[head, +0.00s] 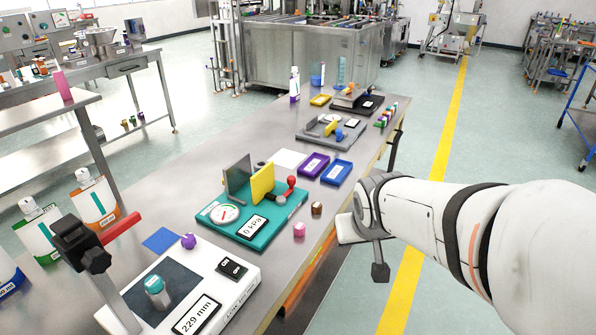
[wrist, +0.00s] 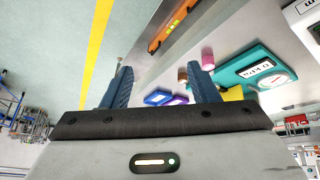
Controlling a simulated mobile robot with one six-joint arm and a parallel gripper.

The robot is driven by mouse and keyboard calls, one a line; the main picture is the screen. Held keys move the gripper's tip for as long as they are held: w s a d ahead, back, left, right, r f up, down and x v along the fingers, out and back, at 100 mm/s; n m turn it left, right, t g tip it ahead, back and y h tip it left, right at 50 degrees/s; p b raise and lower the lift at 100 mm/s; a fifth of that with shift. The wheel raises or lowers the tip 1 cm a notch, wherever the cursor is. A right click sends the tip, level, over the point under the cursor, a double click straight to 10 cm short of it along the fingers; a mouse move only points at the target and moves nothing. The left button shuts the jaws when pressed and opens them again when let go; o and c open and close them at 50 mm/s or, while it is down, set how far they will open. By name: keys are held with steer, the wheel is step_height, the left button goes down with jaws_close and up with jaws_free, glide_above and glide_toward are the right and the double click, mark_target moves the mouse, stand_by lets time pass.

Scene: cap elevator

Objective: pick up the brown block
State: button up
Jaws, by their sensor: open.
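The small brown block (head: 317,209) stands on the steel table near its right edge, just right of the teal device and beside a pink block (head: 299,230). In the wrist view the brown block (wrist: 182,75) shows near the tip of the right finger, partly hidden by it. My gripper (wrist: 158,68) is open, with its two blue fingers spread and nothing between them. In the head view my arm's end is right of the table's edge, apart from the brown block; the fingers are not clear there.
The teal device (head: 243,224) with a yellow plate and red knob stands left of the block. Purple (head: 312,164) and blue (head: 337,172) trays lie behind it. A white scale (head: 236,290) stands in front. The floor right of the table is open, with a yellow line.

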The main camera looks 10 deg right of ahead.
steer(key=w+d+f+n+t+b, duration=0.1)
steer(key=w+f+t+b, duration=0.2)
steer(key=w, duration=0.4)
steer(key=w+d+f+t+b, duration=0.1)
steer(key=w+f+t+b, duration=0.15)
steer(key=w+f, duration=0.3)
steer(key=n+t+y+b, duration=0.35)
steer(key=y+b, duration=0.25)
steer(key=b, duration=0.2)
glide_toward(320, 209)
steer(key=w, duration=0.1)
steer(key=w+f, duration=0.1)
steer(key=w, duration=0.1)
steer(key=shift+w+a+f+m, duration=0.1)
steer(key=shift+a+f+m, duration=0.15)
steer(key=shift+f+m, duration=0.15)
steer(key=shift+w+a+f+t, duration=0.1)
steer(key=shift+a+f+t, duration=0.05)
steer(key=shift+t, duration=0.15)
steer(key=shift+w+a+n+y, duration=0.3)
steer(key=shift+w+y, duration=0.1)
steer(key=shift+y, duration=0.1)
steer(key=x, duration=0.4)
steer(key=b+x, duration=0.1)
steer(key=x, duration=0.2)
steer(key=shift+r, duration=0.35)
steer(key=c, duration=1.1)
